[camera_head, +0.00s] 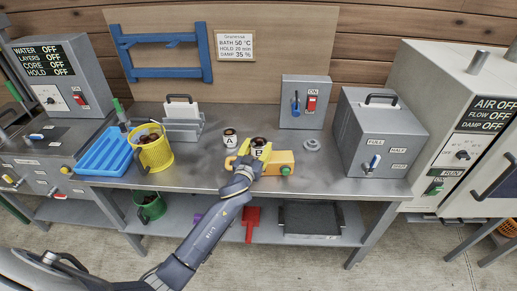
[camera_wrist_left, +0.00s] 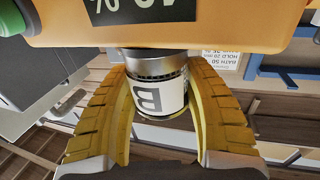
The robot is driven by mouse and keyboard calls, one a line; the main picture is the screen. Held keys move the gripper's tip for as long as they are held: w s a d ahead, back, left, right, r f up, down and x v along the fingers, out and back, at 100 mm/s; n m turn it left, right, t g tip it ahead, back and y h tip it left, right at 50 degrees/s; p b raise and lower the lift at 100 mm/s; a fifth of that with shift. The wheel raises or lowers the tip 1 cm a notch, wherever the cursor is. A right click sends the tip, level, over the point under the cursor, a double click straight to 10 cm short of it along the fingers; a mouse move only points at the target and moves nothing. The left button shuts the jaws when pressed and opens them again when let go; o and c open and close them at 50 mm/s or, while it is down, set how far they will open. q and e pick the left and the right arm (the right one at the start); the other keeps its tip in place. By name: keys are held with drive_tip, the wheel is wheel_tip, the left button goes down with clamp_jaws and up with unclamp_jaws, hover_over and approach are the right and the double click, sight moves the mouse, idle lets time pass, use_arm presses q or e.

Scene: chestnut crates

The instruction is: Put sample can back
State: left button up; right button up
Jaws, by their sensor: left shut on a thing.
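A sample can with a white label marked B (camera_wrist_left: 150,99) is between the yellow fingers of my left gripper (camera_wrist_left: 155,75) in the left wrist view. In the head view this can (camera_head: 258,152) stands upright with dark contents showing at its top, and my left gripper (camera_head: 248,157) is shut on it. It is right beside the yellow-orange meter (camera_head: 281,158); I cannot tell whether they touch or whether the can is lifted. A second can, marked A (camera_head: 230,140), stands to its left on the steel bench. My right gripper is not in view.
A yellow basket (camera_head: 155,157) and a blue tray (camera_head: 105,153) are on the left of the bench (camera_head: 205,172). A switch box (camera_head: 305,100) and a grey FULL/HALF box (camera_head: 380,135) stand right of the meter. The bench front near the basket is clear.

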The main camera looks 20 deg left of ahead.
use_arm(q)
drive_tip(key=shift+s+r, duration=0.65)
drive_tip(key=shift+r, duration=10.65)
drive_tip(key=s+d+f, duration=0.2)
drive_tip(key=s+f, duration=0.6)
drive_tip(key=s, duration=0.4)
drive_tip(key=s+d+f, duration=0.1)
drive_tip(key=s+f, duration=0.7)
drive_tip(key=s, duration=0.4)
drive_tip(key=shift+d+f, duration=0.35)
drive_tip(key=shift+d, duration=0.05)
drive_tip(key=shift+w, duration=0.1)
